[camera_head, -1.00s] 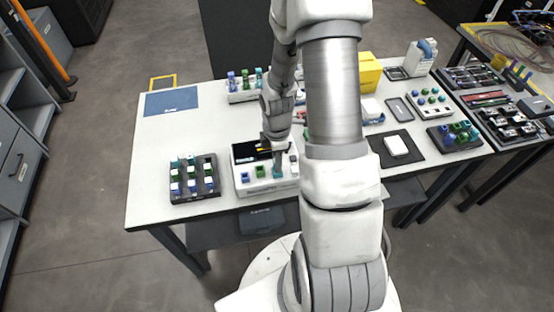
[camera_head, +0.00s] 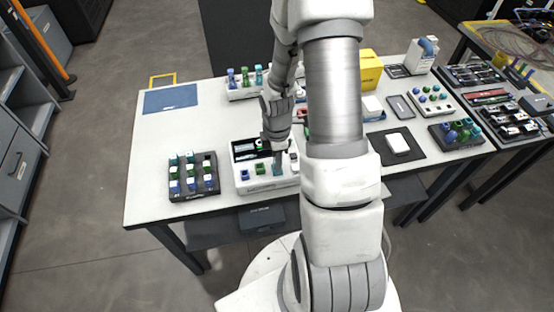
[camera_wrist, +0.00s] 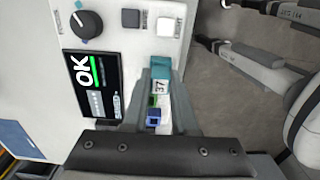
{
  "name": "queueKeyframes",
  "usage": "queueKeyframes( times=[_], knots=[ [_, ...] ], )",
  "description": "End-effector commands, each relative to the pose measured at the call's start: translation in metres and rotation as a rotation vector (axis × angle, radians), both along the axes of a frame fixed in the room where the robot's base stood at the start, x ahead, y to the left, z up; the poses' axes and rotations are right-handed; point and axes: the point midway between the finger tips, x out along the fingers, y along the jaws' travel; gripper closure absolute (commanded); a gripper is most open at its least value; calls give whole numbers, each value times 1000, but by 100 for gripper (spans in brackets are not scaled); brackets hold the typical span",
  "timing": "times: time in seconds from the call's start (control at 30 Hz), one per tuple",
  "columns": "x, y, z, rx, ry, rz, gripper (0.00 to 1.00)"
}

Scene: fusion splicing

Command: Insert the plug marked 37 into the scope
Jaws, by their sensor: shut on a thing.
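The scope (camera_head: 267,184) is a white box with a dark screen, near the table's front edge. It also shows in the wrist view (camera_wrist: 122,36), where its screen (camera_wrist: 91,88) reads OK beside a green bar. The teal plug marked 37 (camera_wrist: 160,86) is between my gripper's fingers (camera_wrist: 161,76), its label facing the camera. In the head view my gripper (camera_head: 278,158) points down over the right end of the scope's front row, with the teal plug (camera_head: 278,169) under it. The plug appears to be at the scope's right-hand port; its lower end is hidden.
Blue (camera_head: 245,174) and green (camera_head: 260,169) plugs stand left of the teal one on the scope. A dark tray (camera_head: 207,188) of several plugs lies to the left. A white rack (camera_head: 243,95) stands behind.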

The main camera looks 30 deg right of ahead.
Motion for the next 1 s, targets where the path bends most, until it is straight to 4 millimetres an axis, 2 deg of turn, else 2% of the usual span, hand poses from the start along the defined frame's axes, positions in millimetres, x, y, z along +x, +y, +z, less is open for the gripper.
queueKeyframes(
  times=[0.13, 0.17, 0.3, 0.37, 0.67, 1.0],
  knots=[
    [0, 0, 0, 0, 0, 0, 100],
    [0, 0, 0, 0, 0, 0, 72],
    [0, 0, 0, 0, 0, 0, 47],
    [0, 0, 0, 0, 0, 0, 39],
    [0, 0, 1, 0, 0, 0, 39],
    [0, 0, 26, 0, -1, 0, 39]
  ],
)
